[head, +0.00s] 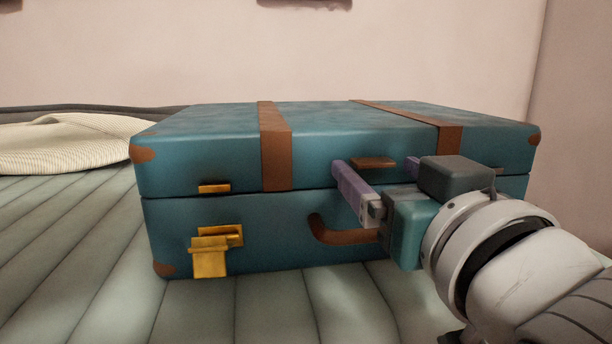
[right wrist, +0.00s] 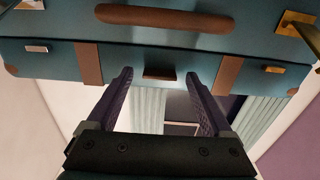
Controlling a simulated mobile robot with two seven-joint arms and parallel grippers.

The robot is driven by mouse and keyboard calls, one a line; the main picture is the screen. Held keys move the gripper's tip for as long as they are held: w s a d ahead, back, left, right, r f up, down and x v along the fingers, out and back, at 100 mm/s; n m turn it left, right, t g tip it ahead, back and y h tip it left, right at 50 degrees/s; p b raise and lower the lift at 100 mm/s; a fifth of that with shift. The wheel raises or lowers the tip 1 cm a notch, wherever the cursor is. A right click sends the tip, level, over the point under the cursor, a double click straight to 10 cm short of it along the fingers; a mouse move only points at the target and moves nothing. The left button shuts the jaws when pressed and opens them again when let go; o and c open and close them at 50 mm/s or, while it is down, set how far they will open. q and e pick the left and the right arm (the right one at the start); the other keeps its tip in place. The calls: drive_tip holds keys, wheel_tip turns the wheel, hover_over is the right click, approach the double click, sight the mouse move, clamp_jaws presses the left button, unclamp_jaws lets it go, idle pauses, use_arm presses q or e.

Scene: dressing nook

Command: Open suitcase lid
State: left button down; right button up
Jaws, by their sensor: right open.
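The teal suitcase (head: 340,240) lies flat, its lid (head: 200,150) down with only a thin seam at the front. A brown tab (head: 373,162) sits on the lid's front edge, above the brown handle (head: 345,235). The gold latch (head: 209,262) at left hangs down, apart from its lid plate (head: 214,187). My right gripper (head: 375,165) is open in front of the lid, its purple fingertips on either side of the tab. The upside-down right wrist view shows the tab (right wrist: 160,73) between the fingers with gaps. My gripper hides the right latch in the head view. My left gripper is not in view.
The suitcase stands on a pale green ribbed bench (head: 70,255). A cream knitted cushion (head: 65,143) lies at left behind it. A pink wall (head: 200,50) rises behind. The space above the lid is clear.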

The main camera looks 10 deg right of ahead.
drive_tip(key=shift+w, duration=0.3)
clamp_jaws()
idle(0.6)
